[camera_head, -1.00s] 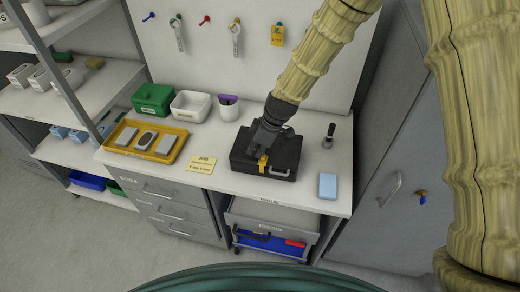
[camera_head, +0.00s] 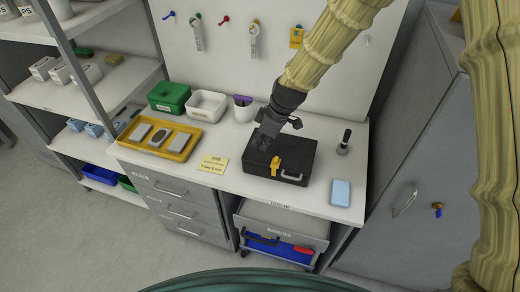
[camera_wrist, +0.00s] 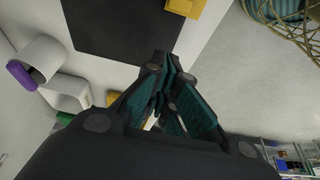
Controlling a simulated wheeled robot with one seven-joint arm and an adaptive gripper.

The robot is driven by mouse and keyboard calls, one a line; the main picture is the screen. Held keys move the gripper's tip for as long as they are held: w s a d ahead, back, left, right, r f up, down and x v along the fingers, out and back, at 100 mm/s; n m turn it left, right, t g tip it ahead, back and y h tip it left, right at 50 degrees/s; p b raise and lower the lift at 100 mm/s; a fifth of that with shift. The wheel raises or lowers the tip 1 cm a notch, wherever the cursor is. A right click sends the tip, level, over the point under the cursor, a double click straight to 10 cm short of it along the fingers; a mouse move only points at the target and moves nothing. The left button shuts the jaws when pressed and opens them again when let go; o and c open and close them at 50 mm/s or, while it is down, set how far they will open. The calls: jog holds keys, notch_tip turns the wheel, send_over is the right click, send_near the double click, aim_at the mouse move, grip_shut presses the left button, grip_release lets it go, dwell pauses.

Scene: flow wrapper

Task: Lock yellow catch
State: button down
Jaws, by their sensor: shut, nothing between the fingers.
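A black case (camera_head: 298,152) lies closed on the white worktop in the head view, with a grey handle (camera_head: 291,178) on its front side. The yellow catch (camera_head: 276,167) sits at the case's front edge, left of the handle; I cannot tell whether it is locked. It also shows at the top of the wrist view, as a yellow block (camera_wrist: 187,7). My gripper (camera_head: 262,142) is over the left part of the case, left of and behind the catch, apart from it. In the wrist view its fingers (camera_wrist: 168,88) are together and hold nothing.
A yellow tray (camera_head: 189,149) with grey items, a yellow note (camera_head: 213,163), a green bin (camera_head: 168,96) and a white bin (camera_head: 206,104) lie left of the case. A black-handled tool (camera_head: 344,143) and a light-blue block (camera_head: 340,192) are to its right.

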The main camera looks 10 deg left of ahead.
jog(key=shift+b+v, duration=0.8)
jog(key=shift+v, duration=1.9)
jog(key=shift+r, duration=0.1)
jog(key=shift+a, duration=0.1)
